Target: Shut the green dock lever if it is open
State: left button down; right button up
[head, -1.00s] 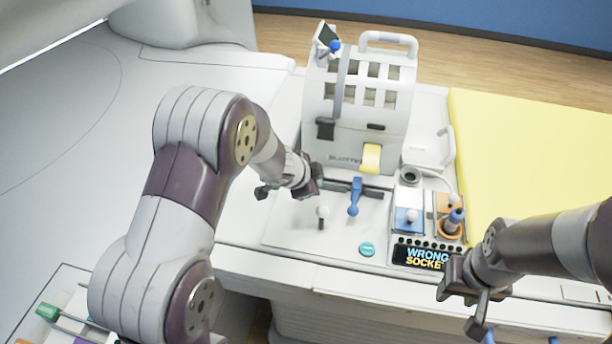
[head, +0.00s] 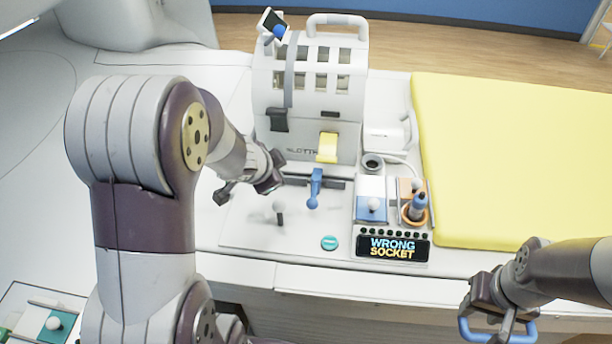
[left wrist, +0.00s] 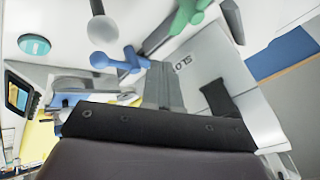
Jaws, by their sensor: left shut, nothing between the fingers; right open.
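The green lever (left wrist: 188,14) shows at the top of the left wrist view, partly cut off by the frame edge. In the head view I cannot make it out; my left gripper covers that area. A blue lever (head: 315,188) stands on the dock's front panel (head: 245,228), with its knob toward me. My left gripper (head: 248,190) is shut and empty, just left of the blue lever, above the panel near the slotted machine. Its dark fingers fill the lower left wrist view (left wrist: 160,125). My right gripper (head: 492,312) is open at the lower right, apart from the dock.
A white-knobbed stick (head: 279,208) and a teal button (head: 329,243) are on the panel. The slotted machine (head: 345,85) has a yellow tab (head: 327,147). A sign (head: 393,247) reads WRONG SOCKET. A yellow mat (head: 500,150) lies right. A blue handle (head: 480,334) shows by my right gripper.

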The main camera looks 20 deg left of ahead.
pick_arm(q)
jog(key=b+x, duration=0.2)
jog(key=x, duration=0.2)
jog(key=b+x, duration=0.1)
jog(key=x, duration=0.3)
jog(key=shift+w+a+f+b, duration=0.1)
jog(key=shift+a+f+b, duration=0.1)
jog(key=shift+f+b, duration=0.2)
jog(key=shift+w+a+f, duration=0.1)
jog(key=shift+a+f, duration=0.1)
pick_arm(e)
jog(key=f, duration=0.2)
jog(key=a+f, duration=0.1)
jog(key=f, duration=0.1)
jog(key=shift+s, duration=0.15)
pick_arm(q)
jog(key=shift+d, duration=0.15)
pick_arm(e)
jog(key=shift+d+f, duration=0.1)
jog(key=shift+d, duration=0.05)
